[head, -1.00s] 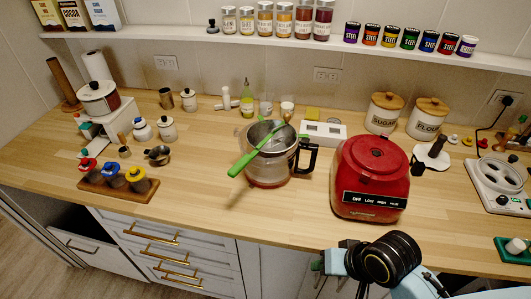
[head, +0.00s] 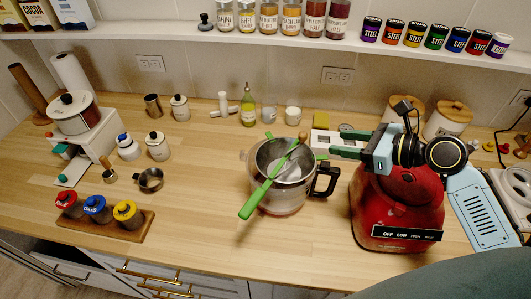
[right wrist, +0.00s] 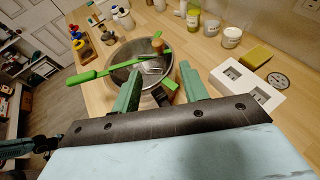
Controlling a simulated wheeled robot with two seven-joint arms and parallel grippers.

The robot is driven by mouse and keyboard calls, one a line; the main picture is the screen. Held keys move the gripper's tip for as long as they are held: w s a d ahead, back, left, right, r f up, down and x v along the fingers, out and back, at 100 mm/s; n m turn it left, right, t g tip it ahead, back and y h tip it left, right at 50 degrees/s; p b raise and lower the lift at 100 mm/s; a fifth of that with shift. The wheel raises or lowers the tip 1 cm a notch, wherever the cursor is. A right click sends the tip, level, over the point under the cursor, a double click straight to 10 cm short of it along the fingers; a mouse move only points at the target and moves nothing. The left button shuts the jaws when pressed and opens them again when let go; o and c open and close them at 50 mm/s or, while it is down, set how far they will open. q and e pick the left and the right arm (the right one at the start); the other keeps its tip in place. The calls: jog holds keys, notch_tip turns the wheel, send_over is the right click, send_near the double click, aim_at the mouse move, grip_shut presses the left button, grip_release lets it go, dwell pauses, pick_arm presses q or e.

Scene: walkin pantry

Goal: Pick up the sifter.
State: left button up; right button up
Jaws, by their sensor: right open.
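The sifter (head: 271,180), a metal mesh bowl with a long green handle, rests on top of a clear pitcher (head: 287,208) with a black handle. Its green handle points toward the front left. A tool with a wooden end lies in the bowl. The sifter also shows in the right wrist view (right wrist: 92,76), beyond my fingers. My right gripper (head: 335,142) is open and empty, to the right of the sifter and apart from it. Its two green fingers point left toward the bowl; they also show in the right wrist view (right wrist: 158,82). My left gripper is not in view.
A red appliance (head: 395,212) stands under my right arm. Canisters (head: 445,120) and a white box (head: 325,140) are behind the arm. A rack with coloured-lid jars (head: 118,222) stands at left. A shelf (head: 280,38) runs along the back.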

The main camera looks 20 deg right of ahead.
aim_at(303, 137)
jog(key=shift+w+a, duration=0.1)
jog(key=shift+a, duration=0.2)
jog(key=shift+w+a+f, duration=0.5)
jog(key=shift+w+a, duration=0.25)
jog(key=shift+a, duration=0.05)
jog(key=x, duration=0.2)
jog(key=shift+w+f, duration=0.2)
jog(key=shift+w, duration=0.15)
jog(key=shift+x, duration=0.85)
jog(key=x, duration=0.3)
jog(key=shift+w, duration=0.5)
jog(key=shift+w+a+f, duration=0.1)
jog(key=shift+w, duration=0.1)
jog(key=shift+c, duration=0.3)
grip_shut()
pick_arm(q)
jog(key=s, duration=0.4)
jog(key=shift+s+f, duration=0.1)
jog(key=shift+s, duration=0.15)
